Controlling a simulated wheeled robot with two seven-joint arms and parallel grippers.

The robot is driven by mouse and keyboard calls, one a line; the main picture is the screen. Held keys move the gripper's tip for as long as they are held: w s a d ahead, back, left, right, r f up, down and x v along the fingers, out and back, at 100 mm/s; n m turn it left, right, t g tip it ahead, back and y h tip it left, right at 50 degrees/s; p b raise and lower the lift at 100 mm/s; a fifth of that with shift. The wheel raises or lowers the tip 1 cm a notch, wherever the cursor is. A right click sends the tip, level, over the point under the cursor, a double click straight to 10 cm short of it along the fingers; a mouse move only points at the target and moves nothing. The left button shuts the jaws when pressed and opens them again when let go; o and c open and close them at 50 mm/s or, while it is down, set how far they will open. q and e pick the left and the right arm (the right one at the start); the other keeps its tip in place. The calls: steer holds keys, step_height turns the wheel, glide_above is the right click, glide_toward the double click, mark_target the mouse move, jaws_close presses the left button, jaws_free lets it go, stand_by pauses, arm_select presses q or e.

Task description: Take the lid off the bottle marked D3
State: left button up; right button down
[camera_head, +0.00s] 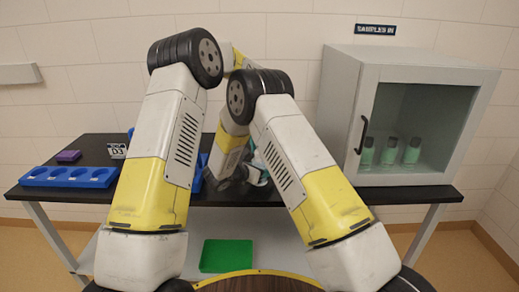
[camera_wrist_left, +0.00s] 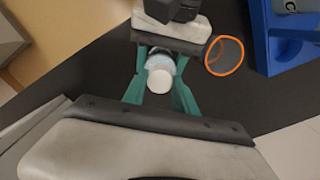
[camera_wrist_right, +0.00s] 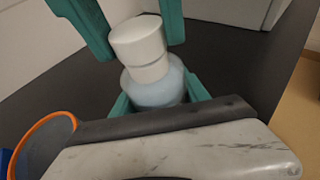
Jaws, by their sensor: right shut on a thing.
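A pale blue bottle (camera_wrist_right: 156,88) with a white lid (camera_wrist_right: 138,40) shows large in the right wrist view. My right gripper (camera_wrist_right: 158,100) is shut on the bottle's body, below the lid. My left gripper (camera_wrist_left: 160,88) is open, with its teal fingers on either side of the white lid, which also shows in the left wrist view (camera_wrist_left: 159,80). The fingers do not look closed on it. I cannot read any mark on the bottle. A small card reading D3 (camera_head: 117,151) stands on the table at the left. My arms hide most of the bottle in the head view.
A blue rack with round holes (camera_head: 68,177) and a purple block (camera_head: 68,156) lie at the table's left. A glass-fronted cabinet (camera_head: 362,120) with several green bottles stands right. A green tray (camera_head: 226,256) is below.

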arm_select(q)
steer(key=o, duration=0.4)
step_height(320, 180, up, 4)
steer(key=shift+r, duration=0.2)
steer(key=shift+c, duration=0.3)
steer(key=shift+d+r+m, duration=0.1)
steer(key=shift+r+m, duration=0.6)
steer(key=shift+m, duration=0.4)
steer(key=r+m, duration=0.1)
steer(key=m, duration=0.2)
steer(key=shift+r, duration=0.4)
steer(key=shift+f, duration=3.8)
